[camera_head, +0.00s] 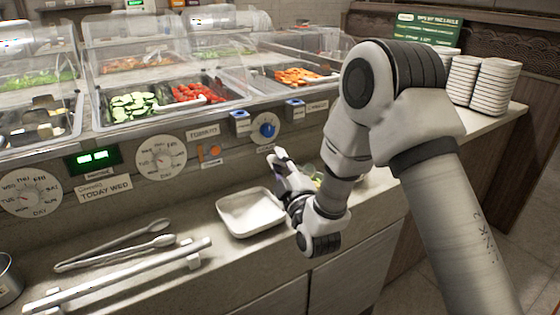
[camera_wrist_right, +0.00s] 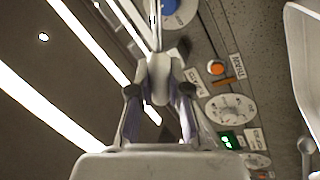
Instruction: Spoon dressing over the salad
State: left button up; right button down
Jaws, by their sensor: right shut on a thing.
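My right gripper (camera_head: 278,160) is in front of the counter's panel, below the blue dial (camera_head: 265,130). It is shut on a pale, slender thing that I cannot clearly identify; its fingers (camera_wrist_right: 160,85) close together in the right wrist view. A bowl with some green and yellow food (camera_head: 318,182), perhaps the salad, is mostly hidden behind my right gripper and arm. I cannot make out the dressing in either view. My left gripper is not in view.
An empty white square dish (camera_head: 250,228) sits on the counter left of my right gripper. Tongs (camera_head: 115,252) and a rail (camera_head: 110,278) lie further left. Clear covers shield food bins with cucumber (camera_head: 132,105) and tomatoes (camera_head: 195,92). Plate stacks (camera_head: 494,88) stand at right.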

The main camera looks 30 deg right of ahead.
dwell(0.4)
jog(key=d+r+m+g+h+p, duration=0.2)
jog(key=d+r+m+g+p, duration=0.1)
jog(key=d+r+m+p, duration=0.6)
jog(key=m+p, duration=0.4)
jog(key=p, duration=0.2)
jog(key=shift+w+d+r, duration=0.2)
jog(key=shift+w+d, duration=0.2)
